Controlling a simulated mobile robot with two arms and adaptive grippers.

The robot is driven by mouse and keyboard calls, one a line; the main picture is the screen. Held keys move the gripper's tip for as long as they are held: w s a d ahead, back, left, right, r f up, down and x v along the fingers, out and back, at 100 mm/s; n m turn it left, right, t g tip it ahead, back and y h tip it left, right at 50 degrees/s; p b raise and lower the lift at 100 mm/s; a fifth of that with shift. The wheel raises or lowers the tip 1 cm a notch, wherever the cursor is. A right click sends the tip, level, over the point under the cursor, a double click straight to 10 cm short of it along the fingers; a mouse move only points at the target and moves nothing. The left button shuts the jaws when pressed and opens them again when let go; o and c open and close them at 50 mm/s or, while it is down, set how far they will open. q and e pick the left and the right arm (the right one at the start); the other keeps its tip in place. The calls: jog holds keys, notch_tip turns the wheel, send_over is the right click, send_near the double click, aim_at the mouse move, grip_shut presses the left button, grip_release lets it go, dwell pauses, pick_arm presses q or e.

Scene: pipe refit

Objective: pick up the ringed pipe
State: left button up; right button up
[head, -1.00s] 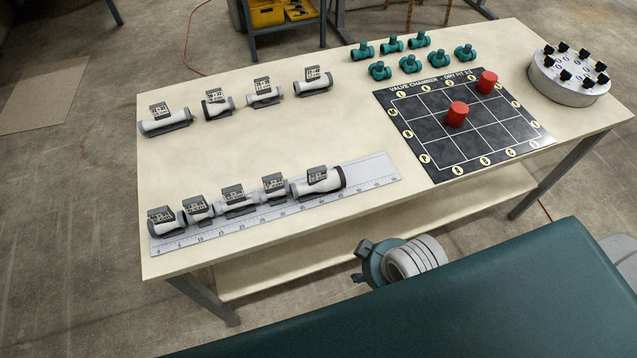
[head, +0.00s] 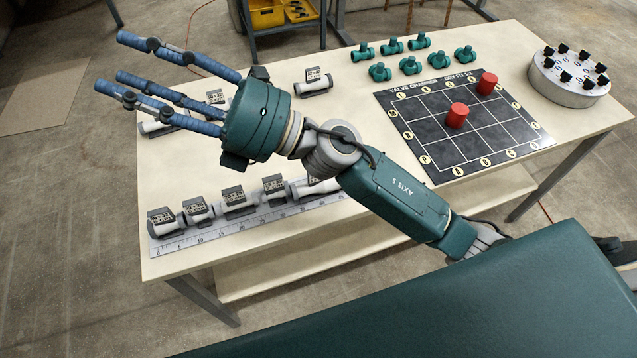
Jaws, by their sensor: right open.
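My right gripper (head: 118,66) is open and empty, its blue fingers spread toward the upper left, above the table's left part. Its hand and arm cover part of the back row of white pipes. In that row, one pipe (head: 326,84) with a dark end shows whole at the right; the pipes at the left are partly hidden and another is covered. More labelled pipes lie in a line on the ruler (head: 210,240), and the rightmost pipe (head: 302,192) there is partly behind my arm. I cannot tell which pipe is the ringed one. My left gripper is out of view.
The pipes are on a cream table (head: 360,110). Several green valves (head: 381,72) stand at its back. A black grid board (head: 440,150) holds two red cylinders (head: 456,115). A round grey unit with black knobs (head: 570,92) sits at the right end.

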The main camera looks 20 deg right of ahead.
jog(key=s+a+f+n+g+h, duration=0.1)
jog(key=s+a+f+n+g, duration=0.3)
jog(key=n+g, duration=0.35)
jog(key=n+g+h+p, duration=0.15)
jog(key=n+h, duration=0.85)
jog(key=h, duration=1.1)
send_over(319, 183)
jog(key=shift+m, duration=0.25)
notch_tip(319, 183, down, 27)
jog(key=shift+s+a+f, duration=0.1)
jog(key=f+p, duration=0.1)
jog(key=f, duration=0.1)
jog(key=f+p, duration=0.1)
jog(key=f, duration=0.1)
jog(key=shift+w+d+f, duration=0.2)
jog(key=shift+f, duration=0.65)
grip_shut()
